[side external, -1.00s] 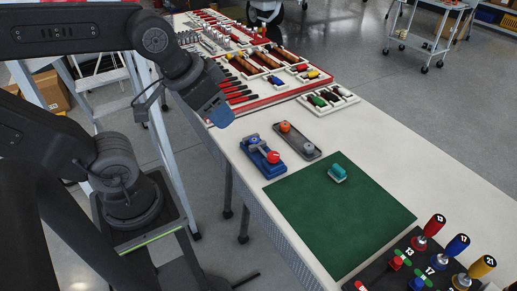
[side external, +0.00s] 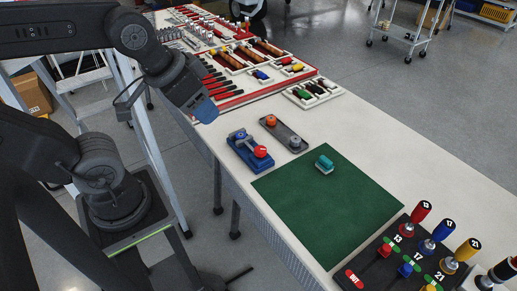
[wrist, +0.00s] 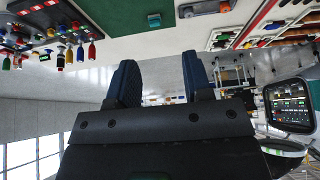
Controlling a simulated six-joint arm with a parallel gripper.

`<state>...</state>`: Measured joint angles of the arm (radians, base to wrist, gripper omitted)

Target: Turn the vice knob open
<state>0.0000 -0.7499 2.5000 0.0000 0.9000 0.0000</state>
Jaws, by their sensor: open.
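The vice (side external: 243,156) is a small blue device on the white bench, left of the green mat. Its round red knob (side external: 260,151) sits on its near right end, and a grey part stands on its upper side. My gripper (side external: 206,110) hangs up and left of the vice in the side view, apart from it. In the wrist view my gripper (wrist: 160,82) shows two dark blue fingers spread wide with nothing between them. I cannot make out the vice in the wrist view. How far the knob is turned cannot be told.
A grey tray (side external: 295,141) with an orange knob stands just beyond the vice. A teal block (side external: 324,164) lies on the green mat (side external: 322,205). Red tool trays (side external: 262,92) fill the far bench. A black rack (side external: 390,270) with numbered coloured handles stands at the near end.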

